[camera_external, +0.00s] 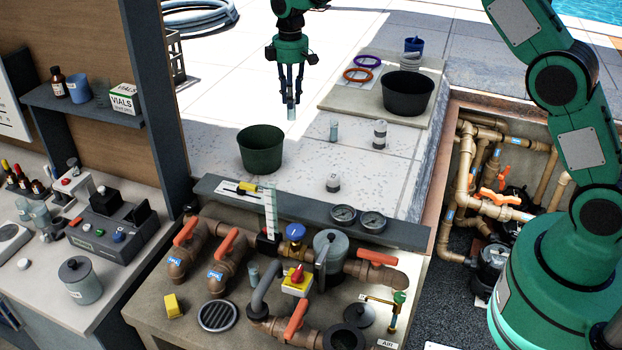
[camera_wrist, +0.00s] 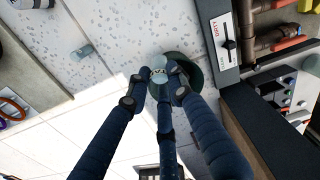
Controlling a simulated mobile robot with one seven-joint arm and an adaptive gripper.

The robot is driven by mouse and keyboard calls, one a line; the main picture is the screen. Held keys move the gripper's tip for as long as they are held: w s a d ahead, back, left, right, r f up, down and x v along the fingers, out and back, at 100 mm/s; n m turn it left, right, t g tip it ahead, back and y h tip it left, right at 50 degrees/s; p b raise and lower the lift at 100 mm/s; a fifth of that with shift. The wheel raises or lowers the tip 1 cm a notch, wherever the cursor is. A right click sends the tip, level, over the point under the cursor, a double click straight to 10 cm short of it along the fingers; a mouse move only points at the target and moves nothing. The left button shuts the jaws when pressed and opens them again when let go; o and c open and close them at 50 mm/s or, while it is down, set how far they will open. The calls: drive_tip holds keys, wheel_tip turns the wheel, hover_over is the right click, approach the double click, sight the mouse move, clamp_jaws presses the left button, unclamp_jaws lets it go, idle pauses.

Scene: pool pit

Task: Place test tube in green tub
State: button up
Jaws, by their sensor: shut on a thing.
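My gripper (camera_external: 291,98) is shut on a pale, translucent test tube (camera_external: 291,113), held upright with its lower end showing below the fingertips. The dark green tub (camera_external: 262,158) stands on the tiled floor. In the external view the tube is above and to the right of the tub's rim, apart from it. In the wrist view my gripper (camera_wrist: 167,85) holds the tube (camera_wrist: 158,75), which overlaps the tub (camera_wrist: 194,76) behind it. Fingers and tube hide much of the tub in that view.
A black tub (camera_external: 407,95) sits on a slab at the back right with two rings (camera_external: 361,75). A pipe bench (camera_external: 190,290) lies in front.

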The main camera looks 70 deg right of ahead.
drive_tip(key=n+p, duration=0.1)
hover_over(262, 150)
drive_tip(key=w+d, duration=0.4)
wheel_tip(262, 150, down, 4)
drive_tip(key=shift+s+a+f, duration=0.1)
drive_tip(key=shift+a+f, duration=0.05)
drive_tip(key=shift+f, duration=2.2)
drive_tip(key=shift+f, duration=0.1)
wheel_tip(262, 150, down, 6)
drive_tip(key=p, duration=0.1)
drive_tip(key=shift+f, duration=0.1)
drive_tip(key=shift+f+p, duration=0.35)
drive_tip(key=shift+f, duration=1.4)
drive_tip(key=shift+f, duration=0.2)
drive_tip(key=o, duration=0.7)
drive_tip(key=shift+c, duration=0.2)
